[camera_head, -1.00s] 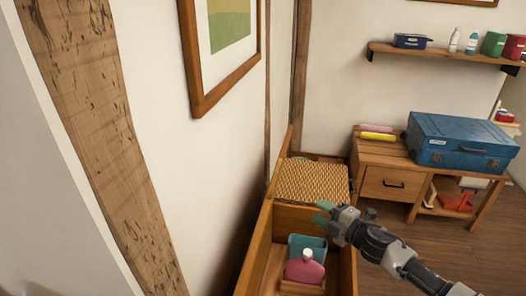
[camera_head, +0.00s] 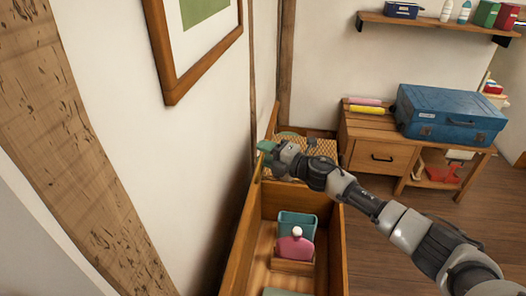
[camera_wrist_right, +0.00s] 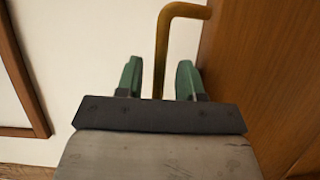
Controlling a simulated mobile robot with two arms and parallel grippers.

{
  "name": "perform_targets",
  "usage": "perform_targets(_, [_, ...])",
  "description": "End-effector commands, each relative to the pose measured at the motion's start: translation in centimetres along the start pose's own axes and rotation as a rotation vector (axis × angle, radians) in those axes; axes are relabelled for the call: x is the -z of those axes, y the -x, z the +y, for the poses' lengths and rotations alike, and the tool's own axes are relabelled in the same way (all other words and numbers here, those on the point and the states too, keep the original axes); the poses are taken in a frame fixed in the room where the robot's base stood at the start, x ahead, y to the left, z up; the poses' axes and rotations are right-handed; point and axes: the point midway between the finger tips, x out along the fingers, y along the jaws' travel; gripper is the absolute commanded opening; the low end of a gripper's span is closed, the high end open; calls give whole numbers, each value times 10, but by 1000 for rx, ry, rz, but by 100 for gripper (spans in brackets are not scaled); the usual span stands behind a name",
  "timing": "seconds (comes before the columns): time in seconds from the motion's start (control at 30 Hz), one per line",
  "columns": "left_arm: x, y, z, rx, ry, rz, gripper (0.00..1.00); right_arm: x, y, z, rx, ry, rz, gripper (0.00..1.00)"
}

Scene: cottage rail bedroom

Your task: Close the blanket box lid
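The blanket box (camera_head: 338,240) is a long wooden box beside the wall, seen from above with its inside exposed. A narrow upright wooden edge (camera_head: 272,122) at its wall side looks like the raised lid. My right gripper (camera_head: 266,147) is near that edge, over the far part of the box. In the right wrist view its two green fingers (camera_wrist_right: 160,80) are apart. A bent brass-coloured bar (camera_wrist_right: 162,45) shows between and beyond them, beside a brown wooden panel (camera_wrist_right: 260,75), probably the lid. I cannot tell whether they touch. My left gripper is out of view.
A woven mat (camera_head: 322,147) lies at the far end, partly hidden by my arm. A wooden desk (camera_head: 370,128) with a blue case (camera_head: 450,112) stands right. Floor shows at right.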

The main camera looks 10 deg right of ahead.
Motion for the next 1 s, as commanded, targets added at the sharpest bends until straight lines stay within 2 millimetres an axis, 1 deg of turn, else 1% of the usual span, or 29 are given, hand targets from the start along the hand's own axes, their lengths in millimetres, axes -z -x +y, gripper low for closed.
perform_targets(0.1, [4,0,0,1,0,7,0,0,-6,0,1,0,0,37])
perform_targets(0.37, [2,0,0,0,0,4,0,0,-7,0,1,0,0,37])
perform_targets(0.47, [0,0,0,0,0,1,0,0,-7,0,1,0,0,24])
perform_targets(0.6, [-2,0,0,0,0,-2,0,0,-7,0,1,0,0,2])
perform_targets(0.63, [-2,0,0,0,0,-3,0,0,-7,0,1,-1,0,0])
perform_targets(0.87, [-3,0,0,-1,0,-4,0,0,-7,-1,1,-1,-1,0])
perform_targets(1.0, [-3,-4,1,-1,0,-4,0,-1,-4,-4,-4,-5,-1,0])
